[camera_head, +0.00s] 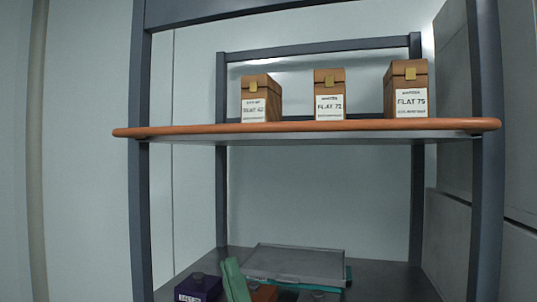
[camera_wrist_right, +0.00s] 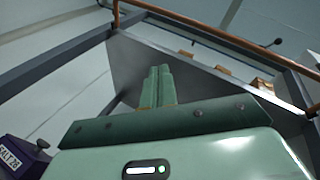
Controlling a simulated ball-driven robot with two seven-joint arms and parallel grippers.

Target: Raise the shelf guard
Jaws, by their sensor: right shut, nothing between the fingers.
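The shelf guard appears to be the long orange-brown bar (camera_head: 310,127) along the front edge of the upper shelf. It also crosses the top of the right wrist view (camera_wrist_right: 215,37), seen from below. It lies low, at about the level of the shelf board. My right gripper (camera_head: 232,265) is low at the bottom of the head view, well below the bar and apart from it. Its green fingers (camera_wrist_right: 157,82) are together in the wrist view, with nothing between them. My left gripper is not in view.
Brown bags (camera_head: 262,88), (camera_head: 330,78), (camera_head: 406,75) with labels stand on the upper shelf. Below are a grey flat tray (camera_head: 295,264) and a purple labelled box (camera_head: 197,288) beside my right gripper. Dark posts (camera_head: 140,200), (camera_head: 487,200) flank the open space under the shelf.

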